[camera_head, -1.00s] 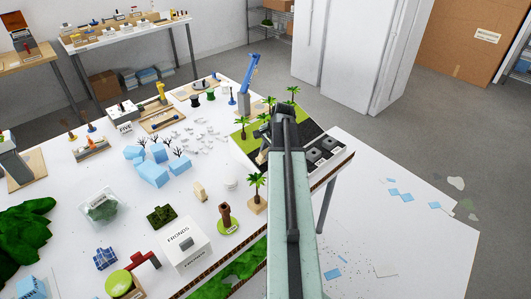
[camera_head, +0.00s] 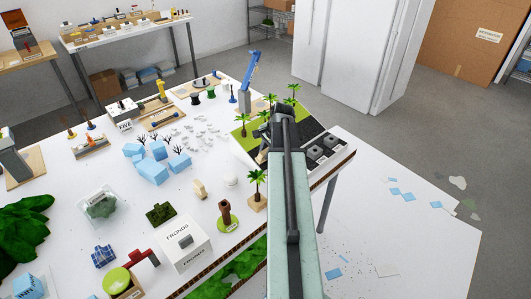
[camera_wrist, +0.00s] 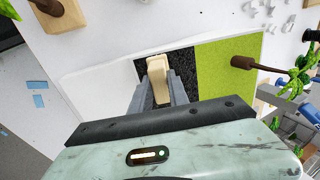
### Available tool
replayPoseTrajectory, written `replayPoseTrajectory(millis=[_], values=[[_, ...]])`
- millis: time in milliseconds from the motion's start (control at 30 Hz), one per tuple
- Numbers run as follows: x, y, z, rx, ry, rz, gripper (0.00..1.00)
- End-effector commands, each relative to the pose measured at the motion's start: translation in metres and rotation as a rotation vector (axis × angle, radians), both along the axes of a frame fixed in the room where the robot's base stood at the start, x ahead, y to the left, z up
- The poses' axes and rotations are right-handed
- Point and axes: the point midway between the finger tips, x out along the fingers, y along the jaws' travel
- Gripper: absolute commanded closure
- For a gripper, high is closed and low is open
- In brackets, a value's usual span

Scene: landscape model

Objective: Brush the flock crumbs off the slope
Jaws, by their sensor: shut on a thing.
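The slope shows in the wrist view as a flat panel with a bright green part (camera_wrist: 228,65), a dark speckled strip (camera_wrist: 185,68) and a white part (camera_wrist: 100,82). In the head view its green part (camera_head: 241,143) lies partly behind my arm. My gripper (camera_wrist: 157,88) is shut on a pale wooden block-like piece, probably the brush (camera_wrist: 157,66), over the dark strip. I cannot tell whether the brush touches it. Its lower end is hidden. Single flock crumbs are hard to tell from the strip's speckled texture.
Model palms stand close by, one at the slope's right in the wrist view (camera_wrist: 243,62) and one on a wooden base (camera_head: 257,190). Dark square blocks (camera_head: 315,151) sit right of my arm. White fragments (camera_head: 205,133) and blue blocks (camera_head: 153,172) lie to the left.

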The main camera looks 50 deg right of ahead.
Motion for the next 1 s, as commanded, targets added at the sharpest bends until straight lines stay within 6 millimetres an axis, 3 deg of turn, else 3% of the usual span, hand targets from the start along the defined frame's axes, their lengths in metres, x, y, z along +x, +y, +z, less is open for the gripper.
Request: replayPoseTrajectory(millis=[167, 500, 733, 1000], values=[[0.000, -0.002, 0.000, 0.000, 0.000, 0.000, 1.00], [-0.002, -0.031, 0.001, 0.000, 0.000, 0.000, 1.00], [-0.002, -0.034, 0.001, 0.000, 0.000, 0.001, 1.00], [-0.003, -0.060, -0.001, 0.000, 0.000, -0.001, 1.00]])
